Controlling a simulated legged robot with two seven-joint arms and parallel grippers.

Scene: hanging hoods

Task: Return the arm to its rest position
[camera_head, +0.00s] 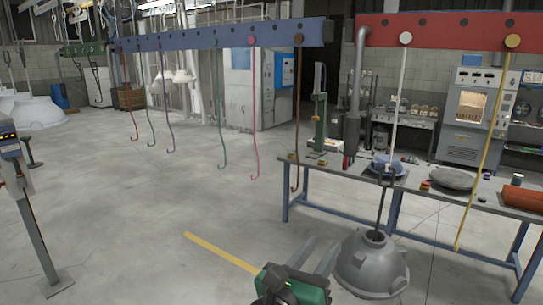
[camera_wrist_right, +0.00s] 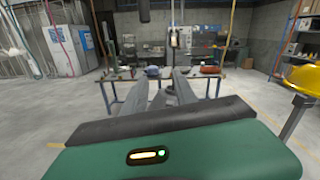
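My right gripper (camera_head: 322,246) is low in the middle of the head view, with a green body and two grey fingers pointing forward. The fingers stand apart, with no object visibly held; they also show in the wrist view (camera_wrist_right: 166,80). A grey dome-shaped hood (camera_head: 372,272) hangs just right of the fingers in the head view, on a dark rod under a white hook (camera_head: 397,100). I cannot tell whether the fingers touch the hood. My left gripper is not in view.
A blue rail (camera_head: 200,38) with several hanging hooks and a red rail (camera_head: 450,30) run overhead. A workbench (camera_head: 412,183) carrying a grey stone-like lump stands behind the hood. A yellow hood (camera_wrist_right: 301,76) shows at the right in the wrist view. The floor at left centre is clear.

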